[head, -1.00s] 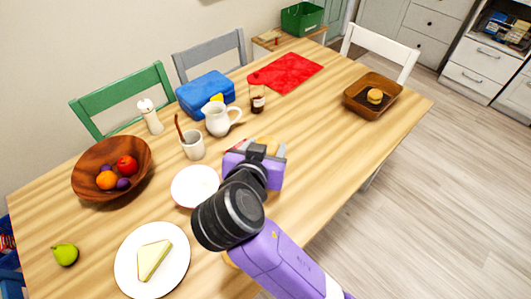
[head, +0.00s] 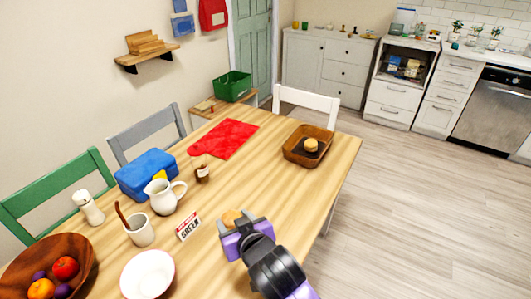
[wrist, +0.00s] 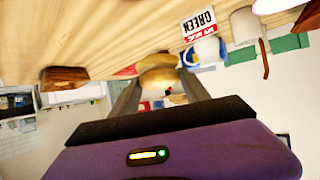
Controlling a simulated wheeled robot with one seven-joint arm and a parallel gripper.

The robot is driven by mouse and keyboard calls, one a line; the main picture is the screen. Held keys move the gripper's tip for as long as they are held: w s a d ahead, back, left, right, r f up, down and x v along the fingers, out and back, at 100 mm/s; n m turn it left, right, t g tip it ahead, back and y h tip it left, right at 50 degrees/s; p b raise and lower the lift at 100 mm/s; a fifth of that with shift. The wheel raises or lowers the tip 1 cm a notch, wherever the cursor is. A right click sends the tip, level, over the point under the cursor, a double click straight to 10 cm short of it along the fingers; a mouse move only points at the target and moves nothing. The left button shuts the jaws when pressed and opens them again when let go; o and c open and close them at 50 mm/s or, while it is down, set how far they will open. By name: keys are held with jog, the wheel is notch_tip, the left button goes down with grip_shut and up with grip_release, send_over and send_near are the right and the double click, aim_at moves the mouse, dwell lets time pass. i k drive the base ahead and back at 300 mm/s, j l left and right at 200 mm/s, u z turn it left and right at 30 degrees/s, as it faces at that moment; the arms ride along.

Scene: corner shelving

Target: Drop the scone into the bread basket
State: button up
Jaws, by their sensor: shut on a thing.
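My gripper (head: 243,226) is shut on a golden-brown scone (head: 231,216) and holds it over the near part of the wooden table. In the wrist view the scone (wrist: 158,72) sits between the two fingers (wrist: 158,92). The bread basket (head: 298,161) is a brown, square-sided tray on the far right part of the table, apart from my gripper. A round bun (head: 311,145) lies in it on a dark lining. The basket also shows at the left of the wrist view (wrist: 63,80).
A small "GREEN" card (head: 188,228) stands left of my gripper. A jug (head: 162,196), cup (head: 140,232), bowl (head: 147,278) and jam jar (head: 202,174) are farther left. The table between gripper and basket is clear.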

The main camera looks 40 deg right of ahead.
aim_at(296, 149)
jog(key=l+u, duration=0.25)
jog(key=u, duration=0.2)
jog(key=l+u, duration=0.3)
jog(key=u, duration=0.15)
jog(key=l+u, duration=0.1)
jog(key=l, duration=0.35)
jog(key=k+l+u, duration=0.15)
jog(key=l, duration=0.25)
jog(key=k+l+u, duration=0.1)
jog(key=l, duration=0.3)
jog(key=k+l+u, duration=0.15)
jog(key=l, duration=0.3)
jog(key=k+l+u, duration=0.1)
jog(key=l, duration=0.3)
jog(key=k+l, duration=0.1)
jog(key=l, duration=0.2)
jog(key=k+l, duration=0.1)
jog(key=l, duration=0.25)
jog(key=k+l, duration=0.15)
jog(key=l, duration=0.15)
jog(key=k+l, duration=0.1)
jog(key=l, duration=0.2)
